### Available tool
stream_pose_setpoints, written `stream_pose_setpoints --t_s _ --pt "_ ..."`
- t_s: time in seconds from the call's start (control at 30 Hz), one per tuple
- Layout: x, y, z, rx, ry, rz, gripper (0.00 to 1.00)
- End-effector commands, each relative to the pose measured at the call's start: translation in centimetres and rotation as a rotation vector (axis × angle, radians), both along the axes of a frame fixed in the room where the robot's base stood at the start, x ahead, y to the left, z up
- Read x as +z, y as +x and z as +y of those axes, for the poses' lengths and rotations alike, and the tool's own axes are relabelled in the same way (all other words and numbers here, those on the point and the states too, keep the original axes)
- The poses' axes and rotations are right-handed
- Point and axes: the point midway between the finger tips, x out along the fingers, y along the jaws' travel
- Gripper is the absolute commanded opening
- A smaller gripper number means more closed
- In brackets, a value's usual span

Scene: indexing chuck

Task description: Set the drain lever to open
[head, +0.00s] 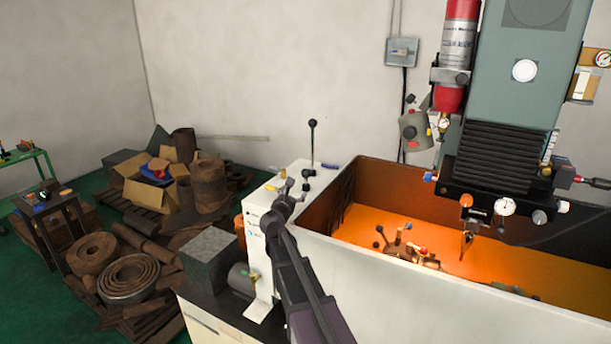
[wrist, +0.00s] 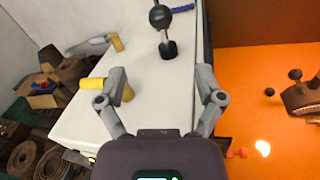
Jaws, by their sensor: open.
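The top of a white cabinet carries several levers, and I cannot read which is the drain lever. In the wrist view these are a yellow-handled lever (wrist: 92,84) on a tan post, a grey-handled lever (wrist: 90,46), a blue-handled lever (wrist: 181,9) and an upright black ball-topped lever (wrist: 160,18). The ball lever also shows in the head view (head: 312,124), with the blue handle (head: 330,166) behind. My gripper (wrist: 161,73) is open and empty above the cabinet top. Its left finger crosses in front of the yellow lever; contact is unclear. The gripper also shows in the head view (head: 292,187).
A white-walled tank (head: 420,285) with an orange-lit floor adjoins the cabinet on the right. A green-grey machine head (head: 525,80) hangs over it. A grey block (head: 208,258) and a small valve (head: 252,276) are at the cabinet's left. Scrap and boxes (head: 160,190) fill the left floor.

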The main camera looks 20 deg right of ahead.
Motion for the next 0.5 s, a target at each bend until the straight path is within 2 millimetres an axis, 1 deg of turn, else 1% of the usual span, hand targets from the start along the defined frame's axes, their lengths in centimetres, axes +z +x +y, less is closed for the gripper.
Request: stream_pose_setpoints --t_s 0.27,0.5 --pt "0.0 0.9 -0.7 -0.001 0.001 -0.001 0.87" --pt "0.0 3.1 -2.5 -0.001 0.001 -0.001 0.87"
